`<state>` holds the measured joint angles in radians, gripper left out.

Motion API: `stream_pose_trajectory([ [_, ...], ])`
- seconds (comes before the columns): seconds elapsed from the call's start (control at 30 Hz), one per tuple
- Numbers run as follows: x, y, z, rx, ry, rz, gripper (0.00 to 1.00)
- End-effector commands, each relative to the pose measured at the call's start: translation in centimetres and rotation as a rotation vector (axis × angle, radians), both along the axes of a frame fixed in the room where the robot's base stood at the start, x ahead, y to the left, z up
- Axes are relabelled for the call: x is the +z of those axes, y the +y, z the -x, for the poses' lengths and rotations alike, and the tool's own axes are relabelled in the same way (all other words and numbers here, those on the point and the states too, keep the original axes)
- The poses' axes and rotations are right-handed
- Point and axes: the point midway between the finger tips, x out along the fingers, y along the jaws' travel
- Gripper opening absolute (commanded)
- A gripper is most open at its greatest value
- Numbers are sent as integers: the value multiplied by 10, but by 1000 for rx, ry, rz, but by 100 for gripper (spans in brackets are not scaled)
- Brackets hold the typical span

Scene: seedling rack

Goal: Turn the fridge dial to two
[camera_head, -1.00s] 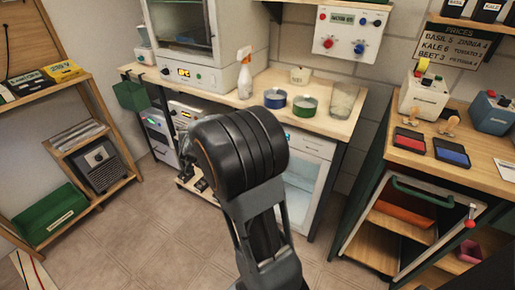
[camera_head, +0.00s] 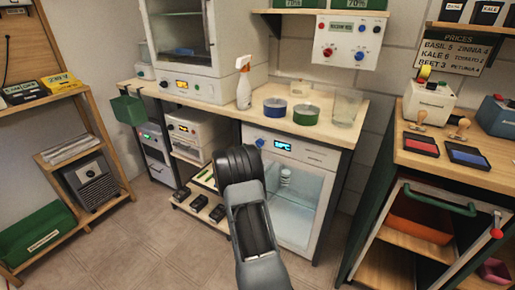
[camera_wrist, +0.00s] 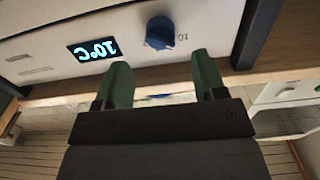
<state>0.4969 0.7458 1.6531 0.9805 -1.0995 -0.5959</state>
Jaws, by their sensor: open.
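The fridge (camera_head: 318,157) is a white cabinet with a glass door under the wooden bench. Its blue dial (camera_head: 259,142) shows just above my arm, left of the lit display (camera_head: 283,146). In the wrist view, which is upside down, the blue dial (camera_wrist: 160,31) sits on the white panel beside the display (camera_wrist: 94,50), which reads about 10 °C. A printed 10 shows near the dial. My gripper (camera_wrist: 164,72) is open, its two green fingers apart. The dial is ahead of the gap between the fingertips, apparently not gripped. In the head view my arm hides the gripper.
The bench edge (camera_wrist: 270,76) and a dark bench leg (camera_wrist: 259,30) are close to the fingers. Shelves with small dark devices (camera_head: 200,203) stand left of the fridge. An open cabinet (camera_head: 412,245) stands at the right. The floor (camera_head: 130,240) at the left is clear.

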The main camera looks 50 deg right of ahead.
Motion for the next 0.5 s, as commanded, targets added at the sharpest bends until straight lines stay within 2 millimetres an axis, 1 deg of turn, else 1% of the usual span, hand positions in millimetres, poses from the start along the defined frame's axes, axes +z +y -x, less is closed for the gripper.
stream_pose_trajectory([
  [0.03, -2, -10, -2, -2, 0, 0, 64],
  [0.2, -1, -34, -8, -1, 0, 0, 64],
  [0.4, -1, -51, -13, 0, 0, -1, 64],
  [0.5, 0, -55, -14, 1, 1, -1, 64],
])
